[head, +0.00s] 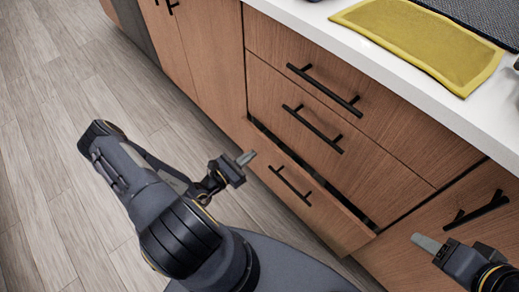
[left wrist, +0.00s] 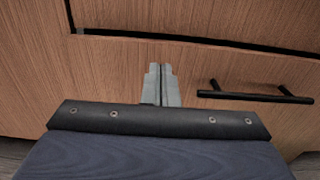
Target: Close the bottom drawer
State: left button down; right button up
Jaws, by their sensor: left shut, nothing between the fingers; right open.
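The bottom drawer (head: 318,207) is the lowest of three wooden drawers and stands slightly open, with a dark gap along its top edge. Its black bar handle (head: 290,186) is on its front, and shows in the left wrist view (left wrist: 255,95). My left gripper (head: 246,158) is shut and empty, near the drawer's left part. In the left wrist view its fingertips (left wrist: 162,72) point at the drawer front, left of the handle; I cannot tell whether they touch it. My right gripper (head: 425,243) is at the lower right, by the neighbouring cabinet front; its opening is hard to see.
The middle drawer (head: 340,135) and top drawer (head: 365,85) are shut, with protruding black handles. A white countertop (head: 400,82) above holds a yellow mat (head: 420,40). Grey plank floor (head: 60,190) is clear on the left.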

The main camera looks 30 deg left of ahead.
aim_at(266, 144)
pick_arm(q)
jog(key=b+x, duration=0.1)
jog(key=x, duration=0.3)
jog(key=shift+w+d, duration=0.15)
jog(key=shift+w, duration=0.15)
jog(key=shift+w, duration=0.1)
jog(key=p+x, duration=0.1)
jog(key=x, duration=0.2)
jog(key=shift+w+d, duration=0.2)
jog(key=shift+w, duration=0.15)
jog(key=shift+w+d, duration=0.1)
jog(key=shift+w, duration=0.2)
jog(key=shift+w+r, duration=0.1)
